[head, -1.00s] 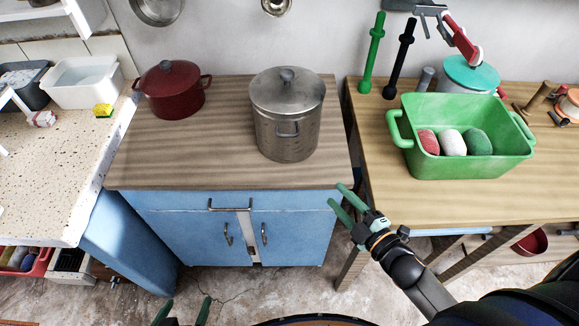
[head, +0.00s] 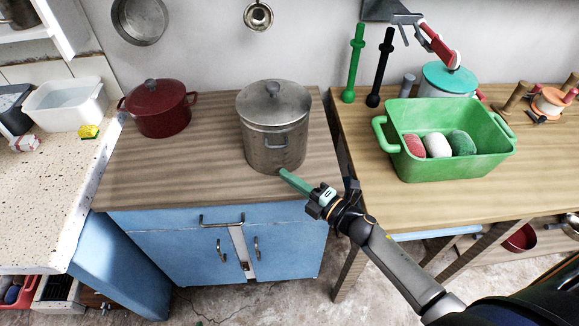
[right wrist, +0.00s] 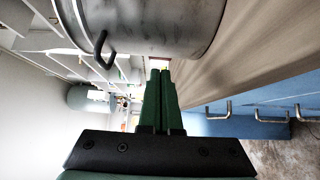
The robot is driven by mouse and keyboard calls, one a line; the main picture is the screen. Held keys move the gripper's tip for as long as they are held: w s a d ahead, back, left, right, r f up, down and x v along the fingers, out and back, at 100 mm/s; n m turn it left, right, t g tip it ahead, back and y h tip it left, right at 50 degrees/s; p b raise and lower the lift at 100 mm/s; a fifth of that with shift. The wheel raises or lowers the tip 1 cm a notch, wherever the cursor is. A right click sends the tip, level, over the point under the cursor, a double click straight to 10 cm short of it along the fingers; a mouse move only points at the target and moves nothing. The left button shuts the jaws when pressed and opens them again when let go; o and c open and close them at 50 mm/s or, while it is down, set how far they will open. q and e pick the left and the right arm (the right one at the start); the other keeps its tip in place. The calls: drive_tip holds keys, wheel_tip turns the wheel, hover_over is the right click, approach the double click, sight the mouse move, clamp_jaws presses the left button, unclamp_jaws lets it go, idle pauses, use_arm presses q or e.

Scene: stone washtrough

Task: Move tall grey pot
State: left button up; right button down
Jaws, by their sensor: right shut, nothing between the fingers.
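The tall grey pot (head: 272,135) stands upright on the wooden top of the blue cabinet, with its lid on and a handle on its front side. In the right wrist view the pot (right wrist: 165,22) fills the upper part, with one dark handle visible. My right gripper (head: 283,174) is shut and empty, its green fingers pointing at the lower front of the pot. Its shut fingers (right wrist: 160,75) also show in the right wrist view, just below the pot; whether they touch it is unclear. My left gripper is out of view.
A red lidded pot (head: 158,108) stands to the left on the blue cabinet (head: 190,165). A gap separates cabinet and table. The cabinet top in front of the red pot is clear.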

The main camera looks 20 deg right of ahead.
sight(279, 161)
drive_tip(key=shift+w+d, duration=0.3)
drive_tip(key=shift+w, duration=0.4)
drive_tip(key=shift+w+d, duration=0.25)
drive_tip(key=shift+w, duration=0.45)
